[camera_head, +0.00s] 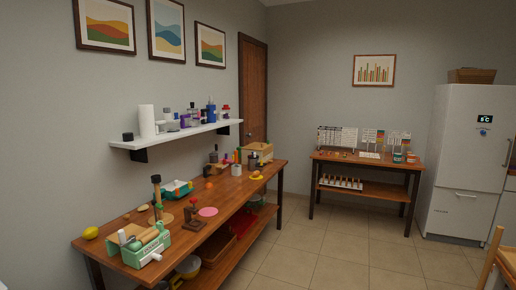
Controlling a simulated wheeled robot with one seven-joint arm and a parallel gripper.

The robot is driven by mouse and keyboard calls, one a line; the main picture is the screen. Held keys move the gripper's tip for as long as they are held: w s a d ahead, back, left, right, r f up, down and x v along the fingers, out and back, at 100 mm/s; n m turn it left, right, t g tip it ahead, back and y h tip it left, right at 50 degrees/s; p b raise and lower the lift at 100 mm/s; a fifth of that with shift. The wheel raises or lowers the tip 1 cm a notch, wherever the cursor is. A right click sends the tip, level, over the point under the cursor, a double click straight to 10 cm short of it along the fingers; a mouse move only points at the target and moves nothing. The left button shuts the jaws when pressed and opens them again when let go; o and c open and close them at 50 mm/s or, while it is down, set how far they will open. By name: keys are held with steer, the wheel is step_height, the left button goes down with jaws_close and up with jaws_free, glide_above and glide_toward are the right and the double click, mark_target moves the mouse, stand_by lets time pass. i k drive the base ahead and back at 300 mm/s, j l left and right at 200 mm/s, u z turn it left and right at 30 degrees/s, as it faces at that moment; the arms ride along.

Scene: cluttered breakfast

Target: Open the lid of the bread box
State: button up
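A light wooden box (262,149) stands at the far end of the long wooden table against the left wall. It may be the bread box, but it is too small here to tell whether it has a lid or how the lid stands. Dark and small items stand close in front of it and partly hide it. My gripper is not in view.
The long table (238,202) is cluttered: a pale green container (145,244), a lemon (91,233), a teal tray (177,189) and a pink disc (208,212). A wall shelf (185,136) hangs above. Tiled floor (325,255) is open on the right, before a second table (366,164) and a fridge (466,160).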

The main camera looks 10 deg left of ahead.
mark_target(266, 149)
steer(key=i, duration=3.4)
steer(key=i+l+u, duration=0.1)
steer(key=i, duration=0.45)
steer(key=i+l, duration=0.15)
steer(key=i, duration=0.45)
steer(key=i+l+u, duration=0.1)
steer(key=i+u, duration=0.3)
steer(key=i+l+u, duration=0.25)
steer(key=i+u, duration=0.15)
steer(key=i+l+u, duration=0.65)
steer(key=l+u, duration=0.15)
steer(key=i+l+u, duration=0.2)
steer(key=l, duration=0.35)
